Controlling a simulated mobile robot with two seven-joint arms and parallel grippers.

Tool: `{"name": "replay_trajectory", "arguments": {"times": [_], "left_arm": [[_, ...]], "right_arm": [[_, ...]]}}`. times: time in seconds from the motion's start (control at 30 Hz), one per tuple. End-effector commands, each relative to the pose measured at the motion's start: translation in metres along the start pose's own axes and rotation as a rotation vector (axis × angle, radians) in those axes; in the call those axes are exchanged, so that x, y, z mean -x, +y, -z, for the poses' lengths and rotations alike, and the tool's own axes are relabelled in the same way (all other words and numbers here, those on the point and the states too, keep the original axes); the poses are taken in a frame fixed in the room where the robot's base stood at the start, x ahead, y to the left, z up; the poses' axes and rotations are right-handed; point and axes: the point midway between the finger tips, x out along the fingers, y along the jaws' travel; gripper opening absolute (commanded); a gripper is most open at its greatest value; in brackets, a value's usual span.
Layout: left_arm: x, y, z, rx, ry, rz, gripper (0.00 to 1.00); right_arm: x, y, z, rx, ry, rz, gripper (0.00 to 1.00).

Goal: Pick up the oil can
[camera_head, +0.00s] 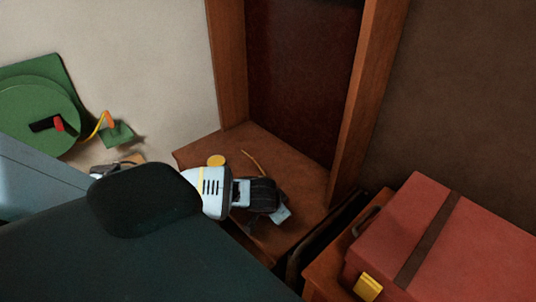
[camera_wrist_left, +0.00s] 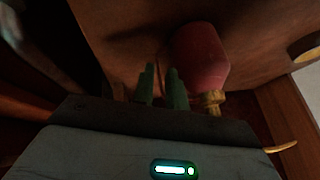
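In the left wrist view a rounded red can, seemingly the oil can (camera_wrist_left: 203,55), is on a brown wooden surface. It has a yellow neck (camera_wrist_left: 211,101); a thin yellow spout shows lower right, beyond my gripper body. In the head view only the yellow spout (camera_head: 253,161) shows clearly, behind my gripper; the red body is hidden or too dark to tell. My right gripper is not in view.
A brown wooden surface (camera_head: 190,154) lies under my left gripper, with a yellow disc (camera_head: 216,160) on it. A wooden frame post (camera_head: 368,100) rises behind. A red case (camera_head: 465,245) stands at the right. A green reel (camera_head: 38,112) is at the left.

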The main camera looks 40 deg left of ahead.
Motion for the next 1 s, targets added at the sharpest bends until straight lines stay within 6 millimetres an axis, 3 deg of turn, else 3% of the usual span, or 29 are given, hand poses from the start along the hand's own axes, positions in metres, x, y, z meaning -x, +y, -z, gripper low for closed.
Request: {"name": "replay_trajectory", "arguments": {"times": [0.2, 0.43, 0.53, 1.0], "left_arm": [[-0.019, 0.001, -0.001, -0.001, 0.0, 0.0, 0.14], [-0.019, 0.0, 0.0, -0.001, 0.001, 0.0, 0.13], [-0.019, 0.0, 0.0, -0.001, 0.001, 0.0, 0.0], [-0.018, 0.0, 0.001, -0.001, 0.004, 0.001, 0.0]], "right_arm": [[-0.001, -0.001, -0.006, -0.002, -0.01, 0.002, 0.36], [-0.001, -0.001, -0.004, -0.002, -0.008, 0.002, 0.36], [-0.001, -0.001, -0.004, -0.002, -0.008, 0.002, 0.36], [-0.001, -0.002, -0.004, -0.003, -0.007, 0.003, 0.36]]}}
